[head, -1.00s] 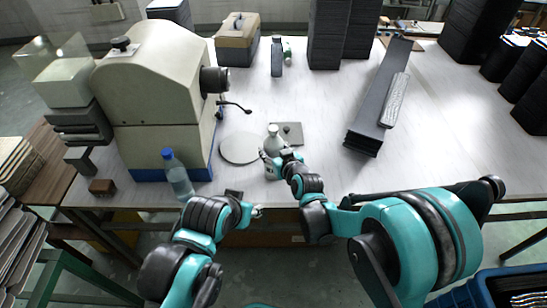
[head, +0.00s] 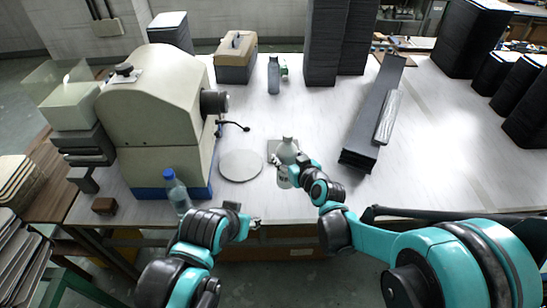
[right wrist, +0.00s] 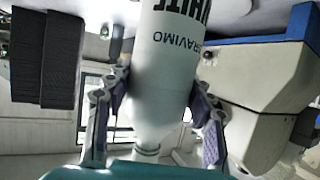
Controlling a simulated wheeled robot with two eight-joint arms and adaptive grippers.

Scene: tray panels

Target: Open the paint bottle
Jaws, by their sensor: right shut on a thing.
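The paint bottle (head: 287,150) is white with a narrow neck and stands roughly upright near the table's front edge. My right gripper (head: 293,170) is shut around its body from the right. In the right wrist view the bottle (right wrist: 167,75) appears upside down with dark lettering, between the two fingers (right wrist: 155,115). I cannot tell whether its base touches the table. My left gripper (head: 245,215) is empty in front of the table edge, left of the bottle, with its fingers apart.
A round grey disc (head: 241,165) lies left of the bottle, and a square plate lies partly behind it. A large beige machine (head: 155,110) and a blue-capped water bottle (head: 177,192) are at left. A long dark panel stack (head: 372,115) lies at right.

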